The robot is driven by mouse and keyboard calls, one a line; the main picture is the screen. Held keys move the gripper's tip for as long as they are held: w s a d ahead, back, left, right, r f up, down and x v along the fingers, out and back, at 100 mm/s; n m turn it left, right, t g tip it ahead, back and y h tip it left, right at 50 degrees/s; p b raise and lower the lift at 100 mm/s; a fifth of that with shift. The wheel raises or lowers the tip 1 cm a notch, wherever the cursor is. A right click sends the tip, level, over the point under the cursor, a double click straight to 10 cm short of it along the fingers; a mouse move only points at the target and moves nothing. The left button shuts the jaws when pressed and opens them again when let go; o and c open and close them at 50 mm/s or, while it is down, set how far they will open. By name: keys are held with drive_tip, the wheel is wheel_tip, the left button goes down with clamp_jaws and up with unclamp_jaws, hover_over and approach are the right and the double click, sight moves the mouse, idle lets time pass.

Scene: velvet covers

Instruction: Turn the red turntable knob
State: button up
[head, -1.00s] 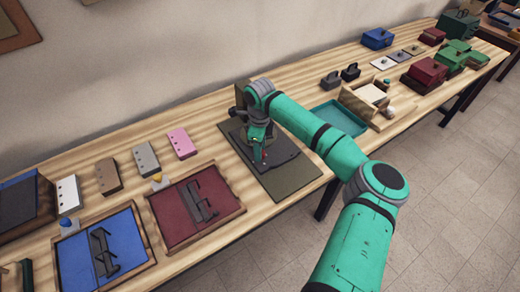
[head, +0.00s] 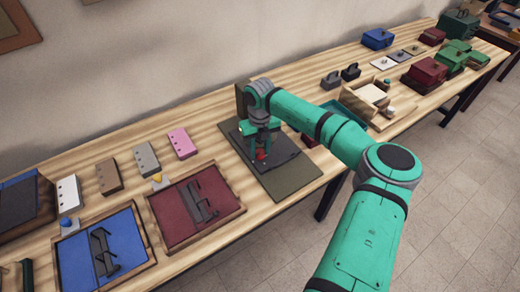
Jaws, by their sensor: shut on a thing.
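The red turntable knob (head: 261,155) shows as a small red spot on a dark turntable plate (head: 285,163). The plate lies on an olive-brown mat (head: 296,182) near the middle of the wooden table. My gripper (head: 260,149) points down over the plate and is shut on the knob. The fingers are small here and partly hidden by my wrist, so their exact grip on the knob is hard to see.
Left of the plate, a maroon tray (head: 180,222) and a blue tray (head: 75,260) hold dark frames. Several blocks, such as a pink one (head: 181,143), stand behind them. A teal tray (head: 349,122) lies to the right, partly behind my arm.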

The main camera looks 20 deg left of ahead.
sight(261, 152)
drive_tip(key=shift+w+m, duration=0.1)
drive_tip(key=shift+m, duration=1.9)
drive_tip(key=o, duration=1)
drive_tip(key=shift+o, duration=0.2)
drive_tip(key=shift+d, duration=0.15)
drive_tip(key=shift+r, duration=0.45)
wheel_tip(261, 152, up, 10)
